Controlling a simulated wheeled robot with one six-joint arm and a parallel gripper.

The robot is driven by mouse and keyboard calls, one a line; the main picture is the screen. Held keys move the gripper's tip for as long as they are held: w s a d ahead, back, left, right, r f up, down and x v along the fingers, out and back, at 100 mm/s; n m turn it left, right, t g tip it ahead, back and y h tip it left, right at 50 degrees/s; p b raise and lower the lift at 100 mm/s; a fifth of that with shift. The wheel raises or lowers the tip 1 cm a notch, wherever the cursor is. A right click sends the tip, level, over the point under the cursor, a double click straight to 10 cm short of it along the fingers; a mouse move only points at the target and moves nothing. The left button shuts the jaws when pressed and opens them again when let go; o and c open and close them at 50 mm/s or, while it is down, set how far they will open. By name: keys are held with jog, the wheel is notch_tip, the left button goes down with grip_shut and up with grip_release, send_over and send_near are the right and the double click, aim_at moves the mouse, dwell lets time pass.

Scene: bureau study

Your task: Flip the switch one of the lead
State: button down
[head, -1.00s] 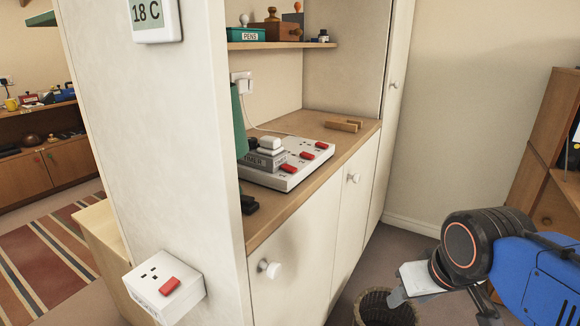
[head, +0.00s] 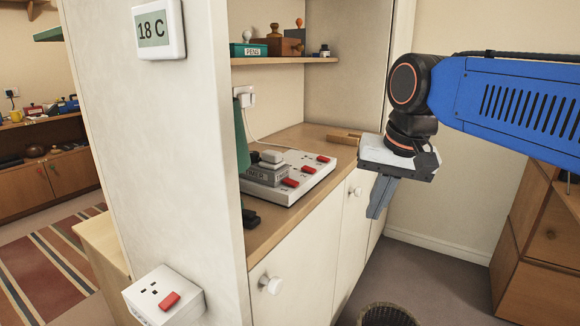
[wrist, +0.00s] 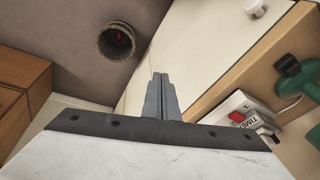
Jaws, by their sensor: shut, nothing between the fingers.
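The lead (head: 312,180) is a white multi-socket block on the wooden counter, with red rocker switches along its front edge. Three red switches show: a near one (head: 290,182), a middle one (head: 308,169) and a far one (head: 323,159). I cannot read which is number one. A grey timer (head: 262,174) sits on its near end. My gripper (head: 378,205) points down, fingers shut and empty, in front of the cupboard and right of the lead, apart from it. In the wrist view, the fingers (wrist: 160,80) are together and part of the lead (wrist: 222,108) shows at right.
A white plug (head: 271,157) sits above the timer. A green lamp-like object (head: 241,135) and a dark object (head: 251,219) stand near the wall end. A separate wall socket (head: 163,296) has a red switch. A basket (head: 387,315) is on the floor. Shelf (head: 285,60) hangs above.

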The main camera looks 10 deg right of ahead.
jog(key=w+a+r+m+g, duration=0.1)
jog(key=w+a+r+m, duration=0.1)
jog(key=w+a+r, duration=0.65)
notch_tip(320, 180, up, 9)
jog(key=m+g, duration=0.1)
jog(key=m, duration=0.1)
send_over(288, 179)
jog(key=s+d, duration=0.2)
jog(key=shift+w, duration=0.2)
jog(key=f, duration=0.4)
jog(key=a+f, duration=0.1)
jog(key=f, duration=0.4)
jog(key=w+f, duration=0.1)
jog(key=f, duration=0.3)
jog(key=shift+w+a+f, duration=0.1)
jog(key=shift+a+f, duration=0.15)
jog(key=shift+f, duration=0.15)
